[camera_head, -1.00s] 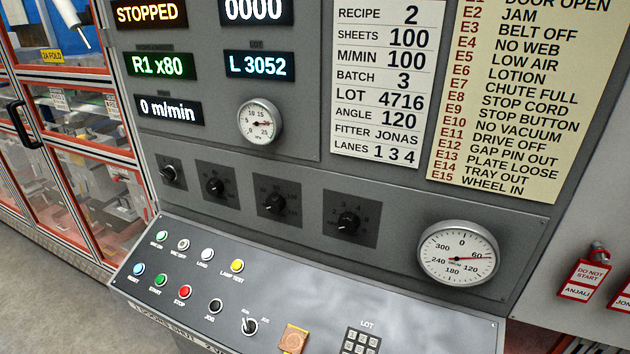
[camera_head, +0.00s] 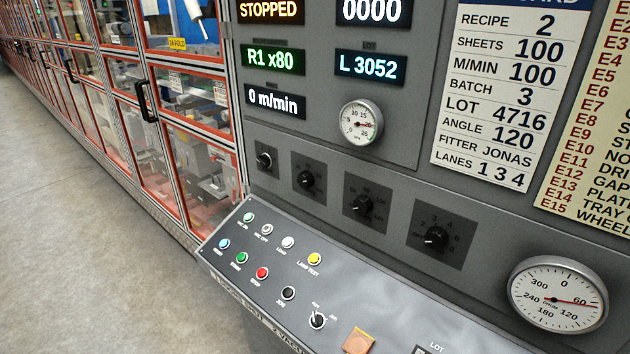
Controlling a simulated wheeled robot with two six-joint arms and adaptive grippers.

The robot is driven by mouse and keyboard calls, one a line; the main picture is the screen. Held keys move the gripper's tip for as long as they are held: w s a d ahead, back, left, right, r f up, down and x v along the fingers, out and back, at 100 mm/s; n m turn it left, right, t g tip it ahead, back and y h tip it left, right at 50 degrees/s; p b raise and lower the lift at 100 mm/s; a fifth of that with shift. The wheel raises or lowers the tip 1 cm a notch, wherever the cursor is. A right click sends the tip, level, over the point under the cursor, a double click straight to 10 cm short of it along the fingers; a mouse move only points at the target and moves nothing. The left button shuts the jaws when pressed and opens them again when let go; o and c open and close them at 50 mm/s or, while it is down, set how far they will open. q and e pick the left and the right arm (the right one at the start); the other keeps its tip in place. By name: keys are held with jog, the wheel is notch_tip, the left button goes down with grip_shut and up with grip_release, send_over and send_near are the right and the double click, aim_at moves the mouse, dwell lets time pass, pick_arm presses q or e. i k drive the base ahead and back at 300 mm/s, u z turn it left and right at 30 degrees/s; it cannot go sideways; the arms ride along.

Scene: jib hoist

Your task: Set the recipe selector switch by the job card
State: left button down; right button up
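The job card (camera_head: 505,95) is a white sheet on the grey panel at the upper right; it reads RECIPE 2, SHEETS 100, M/MIN 100, BATCH 3, LOT 4716. A row of black rotary switches runs below the displays: a small one at the left (camera_head: 265,159), then larger ones (camera_head: 306,180), (camera_head: 363,205) and (camera_head: 436,238). Their labels are too small to read surely, so I cannot tell which is the recipe selector. A green display (camera_head: 273,57) reads R1 x80. Neither gripper is in view.
A sloped console (camera_head: 290,265) with several coloured buttons and a small lever switch (camera_head: 317,320) juts out below the switches. A large round dial (camera_head: 557,294) is at the lower right. Red-framed glazed guard doors (camera_head: 150,115) run off to the left. The floor (camera_head: 90,240) there is clear.

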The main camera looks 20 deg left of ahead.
aim_at(264, 160)
jog(key=u, duration=1.15)
jog(key=k, duration=0.1)
jog(key=z, duration=0.05)
